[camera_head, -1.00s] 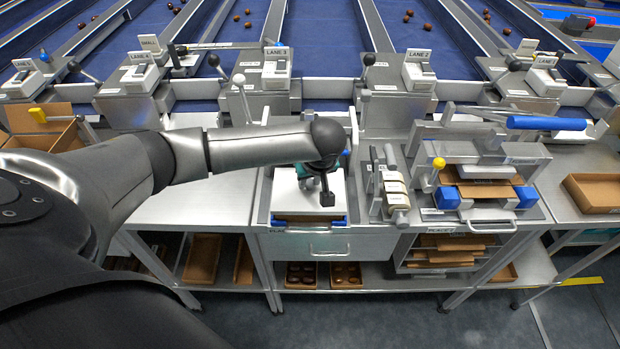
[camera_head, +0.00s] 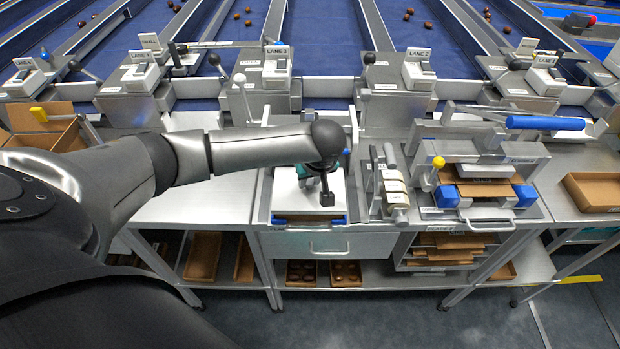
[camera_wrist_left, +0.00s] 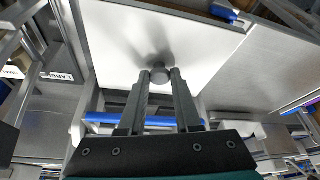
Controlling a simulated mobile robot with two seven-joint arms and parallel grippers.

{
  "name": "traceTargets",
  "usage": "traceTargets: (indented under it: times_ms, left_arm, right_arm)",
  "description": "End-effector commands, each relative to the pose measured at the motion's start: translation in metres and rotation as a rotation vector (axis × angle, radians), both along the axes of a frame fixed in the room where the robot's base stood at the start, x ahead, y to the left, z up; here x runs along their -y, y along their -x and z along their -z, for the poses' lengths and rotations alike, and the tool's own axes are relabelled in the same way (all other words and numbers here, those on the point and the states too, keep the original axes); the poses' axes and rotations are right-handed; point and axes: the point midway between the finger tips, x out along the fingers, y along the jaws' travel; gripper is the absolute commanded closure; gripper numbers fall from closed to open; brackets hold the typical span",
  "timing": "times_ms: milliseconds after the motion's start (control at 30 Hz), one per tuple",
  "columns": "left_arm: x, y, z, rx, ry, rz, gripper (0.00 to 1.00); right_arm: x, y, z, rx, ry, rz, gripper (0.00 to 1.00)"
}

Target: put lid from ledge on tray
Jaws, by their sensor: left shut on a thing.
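The lid is a flat white plate with a grey knob, and it shows in the head view (camera_head: 294,205) at the bench station left of centre. In the left wrist view the lid (camera_wrist_left: 115,50) fills the upper middle. My left gripper (camera_head: 326,192) is over the lid, and in the left wrist view its fingers (camera_wrist_left: 159,76) are shut on the knob. The tray is mostly hidden under the lid, so I cannot tell whether the lid rests on it or hangs just above. My right gripper is not in view.
To the right are a rack of pale rolls (camera_head: 393,185) and a press (camera_head: 485,165) with a blue-handled lever (camera_head: 545,123). An open brown box (camera_head: 597,192) lies at far right. Lane control boxes (camera_head: 277,68) line the back. Bare steel bench (camera_head: 205,200) lies left.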

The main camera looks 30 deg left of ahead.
Motion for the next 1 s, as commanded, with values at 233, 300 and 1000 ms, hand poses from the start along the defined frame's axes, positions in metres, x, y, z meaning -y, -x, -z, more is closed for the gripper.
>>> traceTargets:
  times_ms: [233,300,1000]
  left_arm:
    - [0.000,0.000,0.003,0.001,0.001,0.000,1.00]
    - [0.000,0.000,0.004,0.001,0.001,0.000,1.00]
    - [0.000,0.000,0.011,0.000,0.000,0.000,0.59]
  right_arm:
    - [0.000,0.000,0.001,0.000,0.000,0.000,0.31]
    - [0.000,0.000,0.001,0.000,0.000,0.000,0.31]
    - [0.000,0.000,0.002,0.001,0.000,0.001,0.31]
